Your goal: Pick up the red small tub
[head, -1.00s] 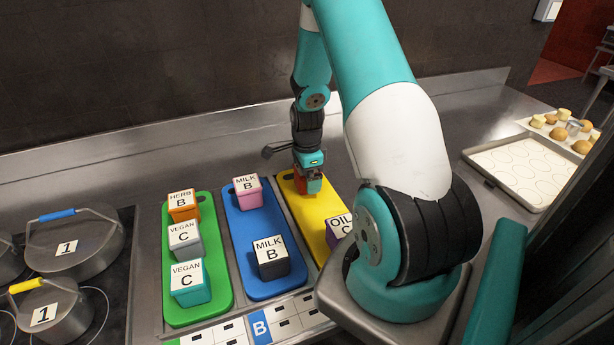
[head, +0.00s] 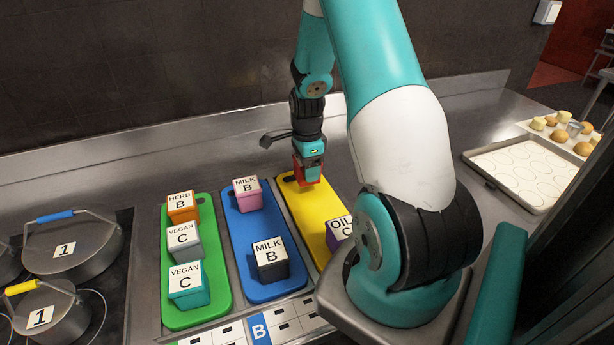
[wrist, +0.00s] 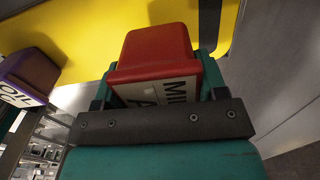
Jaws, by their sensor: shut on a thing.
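The red small tub (head: 306,175) is at the far end of the yellow board (head: 312,222), mostly covered by my gripper in the head view. My gripper (head: 309,160) points down and is shut on the tub. In the wrist view the red tub (wrist: 155,55) sits between the two fingers (wrist: 158,92), with a white label partly showing "MIL" and "A". Whether the tub touches the board or hangs just above it, I cannot tell.
A purple tub marked OIL (head: 339,232) stands nearer on the yellow board. The blue board (head: 240,220) holds two MILK B tubs, and the green board (head: 212,300) holds three tubs. Pots stand at left. A baking tray (head: 485,180) lies at right.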

